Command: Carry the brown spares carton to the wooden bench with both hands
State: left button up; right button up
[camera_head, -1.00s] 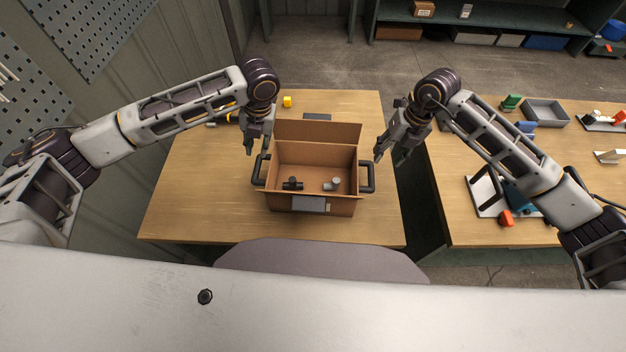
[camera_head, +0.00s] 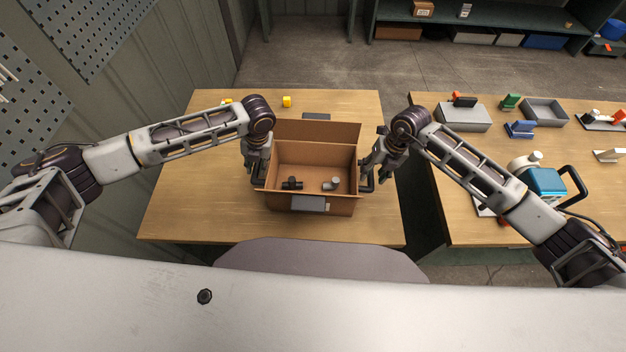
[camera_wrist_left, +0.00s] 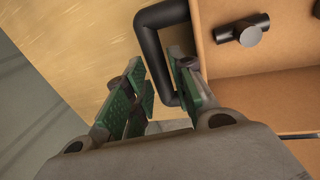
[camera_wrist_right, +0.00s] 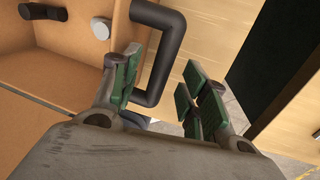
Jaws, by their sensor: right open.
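The brown spares carton (camera_head: 317,157) stands upright with its top open on a wooden-topped table (camera_head: 190,190). Two dark pipe fittings lie inside, one with a grey end. My left gripper (camera_head: 257,165) is at the carton's left side. In the left wrist view its green-padded fingers (camera_wrist_left: 160,88) are apart, with the black left handle (camera_wrist_left: 152,45) between them. My right gripper (camera_head: 370,175) is at the right side. In the right wrist view its fingers (camera_wrist_right: 163,80) are apart on either side of the black right handle (camera_wrist_right: 172,45). Neither seems clamped.
A second wooden-topped table (camera_head: 460,180) stands to the right across a narrow gap, with a grey tray (camera_head: 545,112), a blue-and-white device (camera_head: 543,180) and other parts. A yellow piece (camera_head: 287,101) lies behind the carton. A dark shelf (camera_head: 480,25) stands at the back.

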aim_at(257, 168)
pick_arm(q)
jog(key=shift+a+f, duration=0.15)
jog(key=shift+f, duration=0.6)
jog(key=shift+a+f, duration=0.15)
jog(key=shift+f, duration=0.6)
pick_arm(e)
jog(key=shift+a+f, duration=0.15)
jog(key=shift+f, duration=0.65)
jog(key=shift+a+f, duration=0.15)
jog(key=shift+f, duration=0.6)
pick_arm(q)
grip_shut()
pick_arm(e)
jog(key=c, duration=0.6)
grip_shut()
